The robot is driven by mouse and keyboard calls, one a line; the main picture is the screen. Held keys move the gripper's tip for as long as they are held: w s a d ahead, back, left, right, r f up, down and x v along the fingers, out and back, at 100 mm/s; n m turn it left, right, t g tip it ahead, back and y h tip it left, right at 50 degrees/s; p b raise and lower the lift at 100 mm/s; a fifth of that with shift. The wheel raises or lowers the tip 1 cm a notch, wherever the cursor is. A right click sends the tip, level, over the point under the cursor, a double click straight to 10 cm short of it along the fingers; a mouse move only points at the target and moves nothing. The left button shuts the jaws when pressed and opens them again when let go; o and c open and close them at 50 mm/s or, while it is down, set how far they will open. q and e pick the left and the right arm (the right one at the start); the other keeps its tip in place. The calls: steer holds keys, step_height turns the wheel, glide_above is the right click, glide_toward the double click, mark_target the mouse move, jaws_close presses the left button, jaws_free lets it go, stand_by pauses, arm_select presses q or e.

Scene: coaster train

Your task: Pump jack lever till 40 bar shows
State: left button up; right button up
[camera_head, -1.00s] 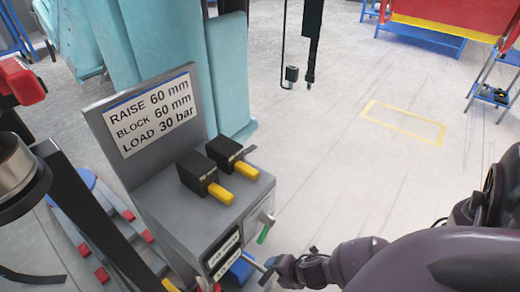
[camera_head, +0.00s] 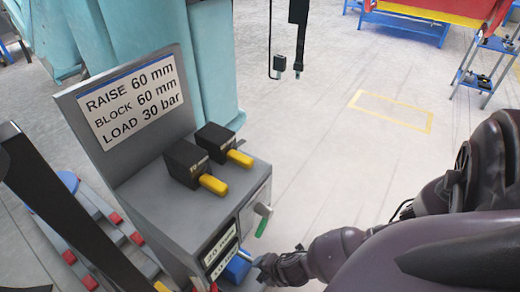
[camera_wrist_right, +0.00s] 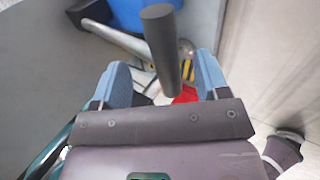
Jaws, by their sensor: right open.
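The grey console (camera_head: 195,200) carries a sign (camera_head: 130,100) reading RAISE 60 mm, BLOCK 60 mm, LOAD 30 bar. Two small readouts (camera_head: 221,245) are on its front; their figures are too small to read surely. A blue pump body (camera_head: 238,268) sits at its front foot. My right gripper (camera_head: 268,268) is beside it, low in the head view. In the right wrist view, my right gripper (camera_wrist_right: 163,78) is open, its blue-padded fingers either side of a dark round lever handle (camera_wrist_right: 161,45). I cannot tell if they touch it. My left gripper is not in view.
Two black blocks with yellow levers (camera_head: 213,184) stand on the console top. A green-handled valve (camera_head: 262,226) sticks out of its right side. Teal columns (camera_head: 215,70) stand behind. A black pendant (camera_head: 280,62) hangs behind. The floor to the right, with a yellow outline (camera_head: 391,110), is clear.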

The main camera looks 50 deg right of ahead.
steer(key=shift+w+f, duration=0.35)
steer(key=shift+f, duration=0.2)
steer(key=shift+w, duration=0.15)
